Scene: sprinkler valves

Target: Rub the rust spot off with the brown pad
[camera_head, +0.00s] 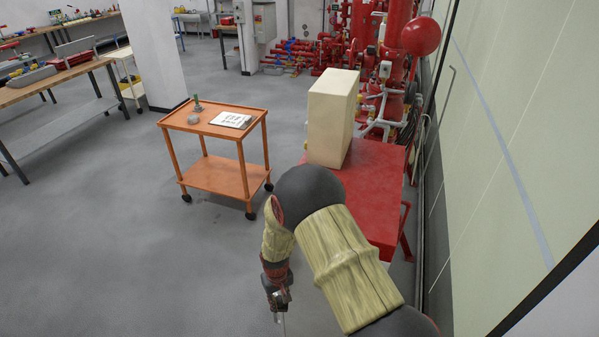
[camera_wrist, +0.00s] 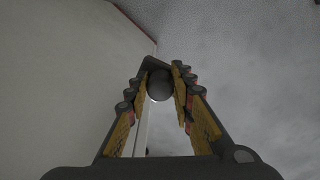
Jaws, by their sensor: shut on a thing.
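My gripper (camera_head: 279,297) hangs low in front of the red table in the head view, over the floor. In the wrist view my gripper (camera_wrist: 160,75) is closed around a dark round knob (camera_wrist: 159,88) between its fingertips. A thin pale strip (camera_wrist: 142,130) shows behind the left finger; I cannot tell whether it belongs to the held thing. No brown pad face can be made out, and I cannot tell whether the knob is part of it. I cannot make out a rust spot in either view.
A cream box (camera_head: 332,118) stands on a red table (camera_head: 385,190) behind my arm. An orange cart (camera_head: 224,178) to the left carries a clipboard (camera_head: 231,120), a grey lump (camera_head: 193,119) and a small green-topped thing (camera_head: 197,103). Red piping is behind. Floor at left is open.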

